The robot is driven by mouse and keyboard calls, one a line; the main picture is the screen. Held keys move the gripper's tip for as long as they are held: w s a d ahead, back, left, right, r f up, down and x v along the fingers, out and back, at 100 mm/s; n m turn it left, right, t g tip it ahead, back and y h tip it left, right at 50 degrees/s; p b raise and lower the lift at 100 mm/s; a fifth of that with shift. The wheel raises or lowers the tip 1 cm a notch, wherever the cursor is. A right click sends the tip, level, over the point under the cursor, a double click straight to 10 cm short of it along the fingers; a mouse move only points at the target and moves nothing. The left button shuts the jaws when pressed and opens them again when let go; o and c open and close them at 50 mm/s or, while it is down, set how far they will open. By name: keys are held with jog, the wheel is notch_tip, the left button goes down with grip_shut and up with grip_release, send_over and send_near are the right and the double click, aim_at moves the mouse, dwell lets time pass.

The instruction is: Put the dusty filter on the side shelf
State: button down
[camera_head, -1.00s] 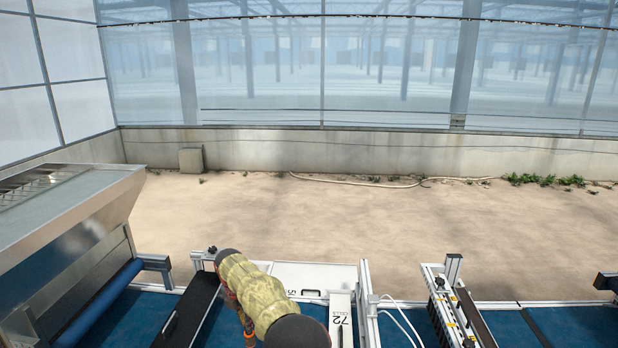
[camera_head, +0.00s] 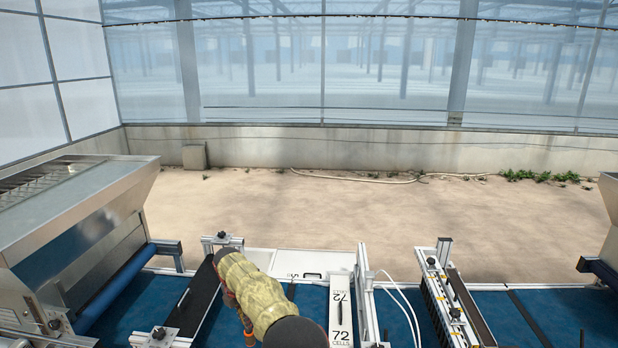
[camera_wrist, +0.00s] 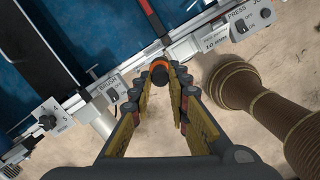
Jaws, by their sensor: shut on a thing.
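In the wrist view my gripper (camera_wrist: 160,80) has its two yellow-sided fingers closed in on a small dark round thing with an orange rim (camera_wrist: 160,66) at their tips. I take it to be the filter; its body is mostly hidden and I cannot see dust on it. It shows over the edge of the machine's frame, and I cannot tell its height. I can make out no side shelf in either view.
A seeder line with a blue belt (camera_head: 390,312) and white rails crosses the front. A metal hopper (camera_head: 100,215) stands at left, and part of another unit (camera_head: 608,225) at right. A white 72-cells plate (camera_head: 340,310) lies mid-line.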

aim_at(251, 342)
jog(key=shift+w+f+m, duration=0.15)
jog(key=shift+w+m, duration=0.1)
jog(key=shift+m, duration=0.05)
jog(key=shift+s+a+m, duration=0.2)
jog(key=shift+a+m, duration=0.05)
jog(key=shift+m, duration=0.45)
jog(key=shift+s+f+m, duration=0.1)
jog(key=shift+m, duration=0.3)
jog(key=s+f+m, duration=0.1)
jog(key=f+m, duration=0.1)
jog(key=s+d+f+m+g, duration=0.1)
jog(key=f+m, duration=0.1)
jog(key=s+d+f+m, duration=0.1)
jog(key=f+m, duration=0.1)
jog(key=shift+s+h, duration=0.25)
jog(key=shift+h, duration=0.15)
jog(key=s+d+f+m+b, duration=0.6)
jog(key=d+f+b, duration=0.4)
jog(key=d+b, duration=0.1)
jog(key=s+d+f+m+g+y+b, duration=0.1)
jog(key=s+d+f+m+b, duration=0.6)
jog(key=d+f+b, duration=0.3)
jog(key=s+d+f+m+g+b, duration=0.1)
jog(key=s+d+f+m+b, duration=0.5)
jog(key=d, duration=1.1)
jog(key=shift+s+d+f+m+y+b, duration=0.2)
jog(key=shift+f+m+y+b, duration=0.35)
jog(key=shift+f+b, duration=2.2)
